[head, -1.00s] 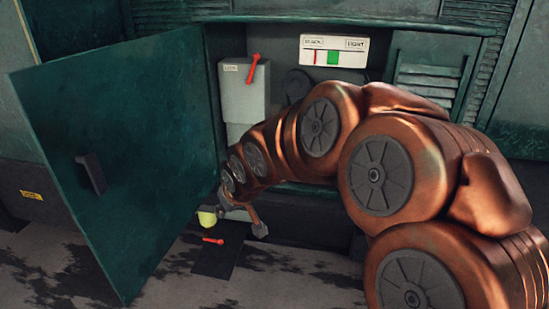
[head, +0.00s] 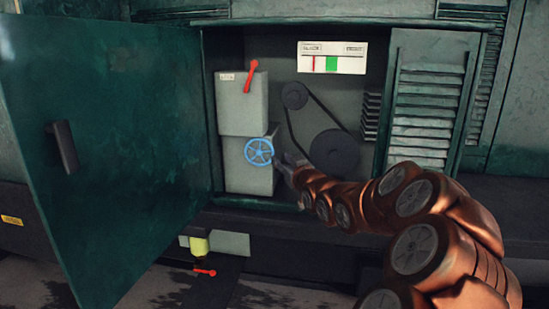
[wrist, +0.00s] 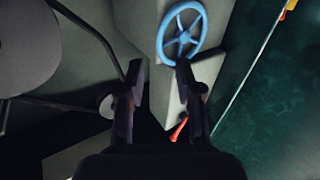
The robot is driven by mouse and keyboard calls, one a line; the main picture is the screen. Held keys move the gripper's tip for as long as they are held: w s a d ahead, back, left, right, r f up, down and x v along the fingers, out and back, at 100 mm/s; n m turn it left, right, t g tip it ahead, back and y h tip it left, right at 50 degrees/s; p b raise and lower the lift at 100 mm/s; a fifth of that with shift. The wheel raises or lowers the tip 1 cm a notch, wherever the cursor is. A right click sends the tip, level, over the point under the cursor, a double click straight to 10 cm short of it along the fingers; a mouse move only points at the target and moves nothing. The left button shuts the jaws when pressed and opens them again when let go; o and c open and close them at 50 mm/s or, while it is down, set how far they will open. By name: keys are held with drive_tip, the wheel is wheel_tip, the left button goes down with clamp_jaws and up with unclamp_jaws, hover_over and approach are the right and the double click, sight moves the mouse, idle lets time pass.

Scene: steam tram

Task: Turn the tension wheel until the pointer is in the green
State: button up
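The blue spoked tension wheel (head: 258,152) is on the front of a grey box inside the open cabinet. The white gauge (head: 346,46) above has a green band (head: 331,64) and a thin red pointer (head: 313,64). The pointer stands left of the green, on the slack side. My gripper (head: 284,164) is just right of the wheel in the head view. In the wrist view my gripper (wrist: 162,78) is open with nothing between its fingers. The wheel (wrist: 163,36) lies ahead of the right-hand finger, whose tip overlaps its near rim; contact cannot be told.
A red lever (head: 251,76) is on the upper grey box. A belt runs over a small pulley (head: 294,95) and a large pulley (head: 334,153) right of the wheel. The open green door (head: 120,150) stands at left. A yellow part (head: 199,245) and red handle (head: 205,272) are below.

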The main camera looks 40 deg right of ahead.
sight(272, 152)
drive_tip(key=shift+p+x, duration=0.45)
drive_tip(key=shift+x, duration=2.7)
drive_tip(key=shift+f, duration=0.1)
clamp_jaws()
